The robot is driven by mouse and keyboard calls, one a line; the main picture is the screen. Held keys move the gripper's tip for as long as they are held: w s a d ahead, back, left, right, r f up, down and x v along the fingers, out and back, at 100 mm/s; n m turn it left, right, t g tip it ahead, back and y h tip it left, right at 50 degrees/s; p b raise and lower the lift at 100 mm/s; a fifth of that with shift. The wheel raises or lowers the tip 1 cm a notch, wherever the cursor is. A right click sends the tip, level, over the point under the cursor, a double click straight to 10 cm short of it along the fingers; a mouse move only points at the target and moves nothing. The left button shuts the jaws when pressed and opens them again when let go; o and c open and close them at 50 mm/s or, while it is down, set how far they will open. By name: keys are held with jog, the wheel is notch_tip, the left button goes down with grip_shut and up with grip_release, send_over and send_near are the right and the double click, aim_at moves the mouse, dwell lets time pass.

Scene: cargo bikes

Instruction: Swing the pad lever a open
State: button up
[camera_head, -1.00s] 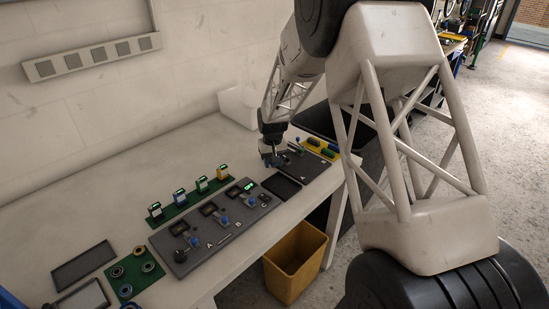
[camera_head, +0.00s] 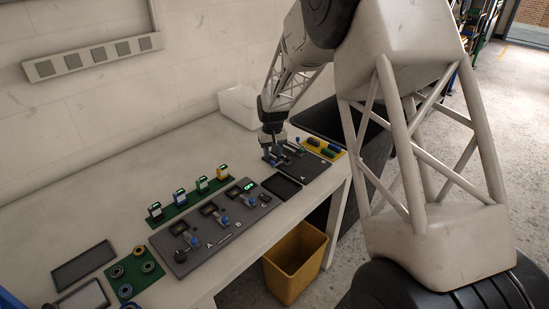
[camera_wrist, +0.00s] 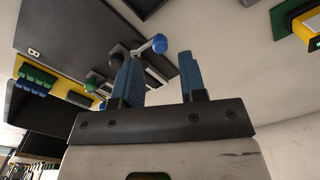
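My gripper (camera_head: 272,140) is over the left end of a dark lever board (camera_head: 312,160) at the far right of the bench. In the wrist view my gripper (camera_wrist: 160,62) is open, its two blue fingers apart. A lever with a blue ball knob (camera_wrist: 158,43) shows beyond and between the fingertips, nearer the left finger. I cannot tell contact, nor read a letter marking lever a.
A yellow tray with green and blue blocks (camera_head: 320,147) lies beyond the board. A dark tray (camera_head: 282,187) and a grey panel with blue levers (camera_head: 210,235) lie to the left. A green strip (camera_head: 185,200) holds upright tags. A yellow bin (camera_head: 295,262) stands below the bench edge.

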aim_at(273, 162)
dwell(0.4)
jog(key=shift+r, duration=1.5)
